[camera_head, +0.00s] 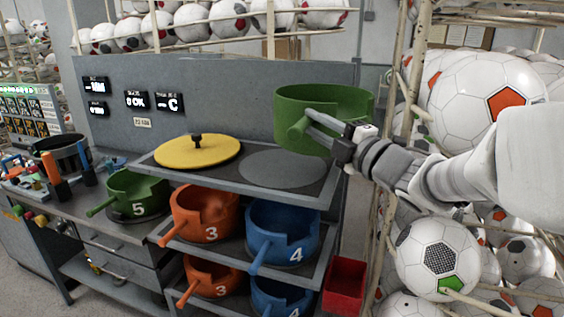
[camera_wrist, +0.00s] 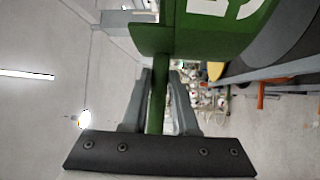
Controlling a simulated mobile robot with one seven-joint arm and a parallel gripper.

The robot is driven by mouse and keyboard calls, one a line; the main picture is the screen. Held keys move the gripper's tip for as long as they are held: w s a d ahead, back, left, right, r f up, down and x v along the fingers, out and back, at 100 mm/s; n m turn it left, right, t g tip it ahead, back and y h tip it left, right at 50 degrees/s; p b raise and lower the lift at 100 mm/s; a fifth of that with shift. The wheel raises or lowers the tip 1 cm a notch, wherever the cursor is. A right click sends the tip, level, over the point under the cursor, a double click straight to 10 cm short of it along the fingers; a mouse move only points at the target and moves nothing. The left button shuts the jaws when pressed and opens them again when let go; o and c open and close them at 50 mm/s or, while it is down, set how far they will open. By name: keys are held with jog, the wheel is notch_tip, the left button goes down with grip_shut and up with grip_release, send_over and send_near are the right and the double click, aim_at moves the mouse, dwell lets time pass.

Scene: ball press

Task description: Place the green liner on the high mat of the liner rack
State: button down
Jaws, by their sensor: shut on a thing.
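The green liner (camera_head: 340,103) is a round open pot with a straight handle. My gripper (camera_head: 312,124) is shut on its handle and holds it raised above the right part of the rack's top shelf. In the wrist view the handle of the green liner (camera_wrist: 180,40) runs between my two fingers (camera_wrist: 159,95). The liner rack (camera_head: 315,200) has several shelves. The high mat (camera_head: 283,169) is a bare grey oval on the top shelf, below and left of the held liner. The liner's underside is hidden in the head view.
A yellow lid (camera_head: 215,153) lies left of the mat. Orange (camera_head: 205,218) and blue liners (camera_head: 283,240) stand on lower shelves. Another green liner (camera_head: 135,192), marked 5, sits on the left bench. Ball cages (camera_head: 395,130) stand close on the right, a red bin (camera_head: 344,285) below.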

jog(key=shift+w+r, duration=0.1)
jog(key=shift+w, duration=0.05)
jog(key=shift+w+a+f, duration=0.15)
jog(key=shift+w+f, duration=0.05)
jog(key=w+a+f, duration=0.6)
jog(key=a+f, duration=0.3)
jog(key=f, duration=0.1)
jog(key=shift+f+p, duration=0.25)
jog(key=shift+p, duration=0.2)
jog(key=shift+w+a+f, duration=0.1)
jog(key=shift+f, duration=0.05)
jog(key=c, duration=0.7)
grip_release()
jog(key=b+v, duration=0.2)
jog(key=v, duration=1)
